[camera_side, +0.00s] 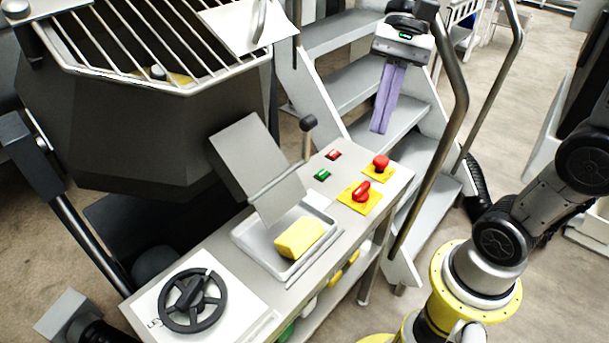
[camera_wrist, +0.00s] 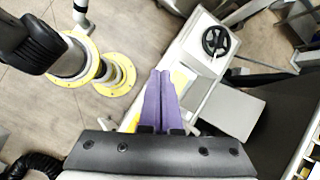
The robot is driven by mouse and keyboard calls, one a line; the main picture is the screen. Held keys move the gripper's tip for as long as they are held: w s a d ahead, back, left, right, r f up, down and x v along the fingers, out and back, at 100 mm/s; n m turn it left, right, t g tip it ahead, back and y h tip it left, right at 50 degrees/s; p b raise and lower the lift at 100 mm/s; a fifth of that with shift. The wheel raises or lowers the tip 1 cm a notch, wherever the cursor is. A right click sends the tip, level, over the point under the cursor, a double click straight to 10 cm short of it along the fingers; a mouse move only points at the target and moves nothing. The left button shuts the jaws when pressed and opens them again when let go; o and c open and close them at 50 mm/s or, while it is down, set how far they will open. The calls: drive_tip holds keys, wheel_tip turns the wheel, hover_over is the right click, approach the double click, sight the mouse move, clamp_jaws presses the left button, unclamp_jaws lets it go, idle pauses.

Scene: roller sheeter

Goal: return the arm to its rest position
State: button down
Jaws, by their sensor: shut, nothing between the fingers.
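My gripper (camera_side: 379,130) hangs in the upper right of the side view, its long purple fingers pointing down. The fingers lie together with nothing between them. It is in the air, apart from the machine, in front of the grey steps. In the wrist view the gripper (camera_wrist: 160,74) shows its two purple fingers side by side, over part of the machine's worktop. Part of my arm is out of the side view.
The sheeter's worktop (camera_side: 222,253) carries a black handwheel (camera_side: 192,301), a tray (camera_side: 251,241) holding a yellow block (camera_side: 299,238), a lever (camera_side: 307,136) and red knobs (camera_side: 361,192). Steps (camera_side: 353,84) with handrails (camera_side: 446,120) stand behind. A barred hopper (camera_side: 140,125) rises at left.

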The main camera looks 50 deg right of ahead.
drive_tip(key=s+d+f+n+t+h, duration=0.2)
drive_tip(key=s+f+n+t+h, duration=0.2)
drive_tip(key=s+n, duration=0.3)
drive_tip(key=d+f+n+t+h, duration=0.1)
drive_tip(key=d+n, duration=0.1)
drive_tip(key=d+f+n+t+h, duration=0.1)
drive_tip(key=f+n+t, duration=0.1)
drive_tip(key=n, duration=0.1)
drive_tip(key=shift+w+d, duration=0.15)
drive_tip(key=shift+d, duration=0.2)
idle(0.9)
